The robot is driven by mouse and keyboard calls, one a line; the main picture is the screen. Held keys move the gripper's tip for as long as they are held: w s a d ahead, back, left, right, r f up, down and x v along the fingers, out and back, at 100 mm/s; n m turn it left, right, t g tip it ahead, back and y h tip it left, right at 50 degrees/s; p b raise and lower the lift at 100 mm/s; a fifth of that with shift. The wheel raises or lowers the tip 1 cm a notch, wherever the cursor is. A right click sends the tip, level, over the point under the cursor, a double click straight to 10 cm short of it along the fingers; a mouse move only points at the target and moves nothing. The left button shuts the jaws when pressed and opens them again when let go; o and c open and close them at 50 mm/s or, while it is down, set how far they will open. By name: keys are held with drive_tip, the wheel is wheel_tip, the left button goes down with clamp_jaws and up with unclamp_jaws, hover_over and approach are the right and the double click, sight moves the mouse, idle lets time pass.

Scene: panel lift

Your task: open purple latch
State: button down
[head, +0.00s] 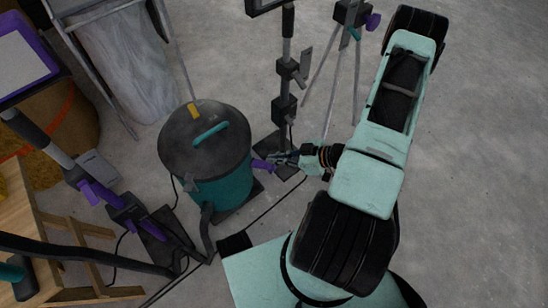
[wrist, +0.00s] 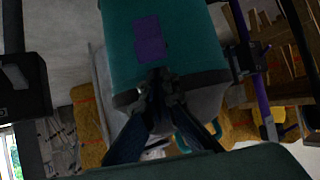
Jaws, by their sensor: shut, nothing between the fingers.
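A purple latch (head: 263,165) sticks out from the right side of a teal canister (head: 222,186) with a dark round lid (head: 205,150). In the wrist view a flat purple patch (wrist: 150,39) shows on the teal canister wall (wrist: 200,40); I take it to be the same latch. My gripper (head: 280,159) reaches in from the right, with its tips close beside the latch. In the wrist view my gripper (wrist: 158,80) is shut and empty, its tips just below the patch. I cannot tell whether they touch it.
A dark stand (head: 284,108) rises close behind my gripper, and a tripod (head: 350,60) stands further back. A purple and black stand (head: 125,208) and a wooden table (head: 25,215) are at the left. The floor at right is clear.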

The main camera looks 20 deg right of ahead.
drive_tip(key=shift+d, duration=0.1)
drive_tip(key=shift+s+d, duration=0.5)
drive_tip(key=shift+s+d, duration=0.1)
drive_tip(key=shift+d, duration=0.05)
